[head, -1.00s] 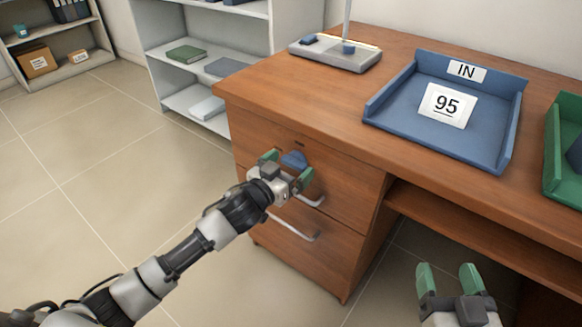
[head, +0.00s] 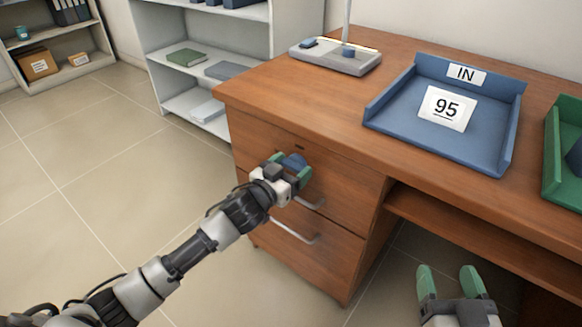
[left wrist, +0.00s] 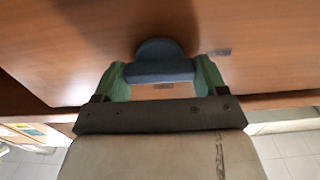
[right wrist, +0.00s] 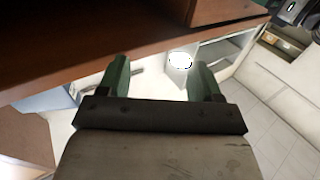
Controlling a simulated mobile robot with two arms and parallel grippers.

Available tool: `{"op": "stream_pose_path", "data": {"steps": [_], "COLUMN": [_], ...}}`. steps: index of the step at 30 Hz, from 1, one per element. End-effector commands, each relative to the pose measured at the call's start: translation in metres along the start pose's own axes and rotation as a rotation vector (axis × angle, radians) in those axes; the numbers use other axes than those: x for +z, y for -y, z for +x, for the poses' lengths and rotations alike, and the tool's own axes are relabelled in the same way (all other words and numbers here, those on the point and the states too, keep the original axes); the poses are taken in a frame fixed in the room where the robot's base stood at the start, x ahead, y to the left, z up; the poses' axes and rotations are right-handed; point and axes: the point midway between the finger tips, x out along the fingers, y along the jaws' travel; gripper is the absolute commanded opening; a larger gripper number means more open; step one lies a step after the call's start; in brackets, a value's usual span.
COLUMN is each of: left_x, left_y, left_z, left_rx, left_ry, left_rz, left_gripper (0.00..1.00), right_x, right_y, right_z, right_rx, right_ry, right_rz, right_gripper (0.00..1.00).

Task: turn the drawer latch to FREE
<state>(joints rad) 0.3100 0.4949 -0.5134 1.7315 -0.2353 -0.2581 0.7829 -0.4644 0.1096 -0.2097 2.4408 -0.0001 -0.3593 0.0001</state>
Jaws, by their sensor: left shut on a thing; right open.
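The drawer latch is a blue knob (head: 294,160) on the front of the upper drawer (head: 340,186), on the desk's left pedestal. My left gripper (head: 290,172) is at the drawer front and its green fingers are shut on the knob. In the left wrist view the knob (left wrist: 160,62) shows a rounded disc and a bar, and the bar sits between the two fingers (left wrist: 161,76). A small dark mark (left wrist: 218,52) is on the wood beside it. My right gripper (head: 450,285) is open and empty, low in front of the desk's knee space.
Two drawer handles (head: 294,230) are below the knob. On the desktop (head: 300,105) stand a blue IN tray (head: 385,100) with a 95 card, a green tray (head: 552,150) and a grey lamp base (head: 335,62). Shelves (head: 180,65) stand behind. The floor at left is clear.

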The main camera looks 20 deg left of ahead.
Motion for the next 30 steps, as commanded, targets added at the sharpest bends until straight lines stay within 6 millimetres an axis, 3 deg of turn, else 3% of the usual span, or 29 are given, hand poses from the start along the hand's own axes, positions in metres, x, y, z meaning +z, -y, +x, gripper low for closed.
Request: {"op": "stream_pose_path", "data": {"steps": [11, 21, 30], "left_x": [-0.003, -0.002, 0.000], "left_y": [-0.001, -0.002, -0.003], "left_z": [0.000, 0.000, 0.000], "left_rx": [0.000, 0.000, 0.001], "left_ry": [0.001, 0.001, 0.001], "left_rz": [0.210, 0.530, 0.817], "left_gripper": [0.49, 0.49, 0.49], "right_x": [0.048, 0.092, 0.103], "right_y": [-0.010, -0.020, -0.024], "right_z": [-0.024, -0.086, -0.138], "right_rx": [0.027, 0.059, 0.079], "right_ry": [0.431, 0.941, 1.258], "right_rz": [-0.005, 0.002, 0.014], "right_gripper": [0.65, 0.65, 0.65]}}
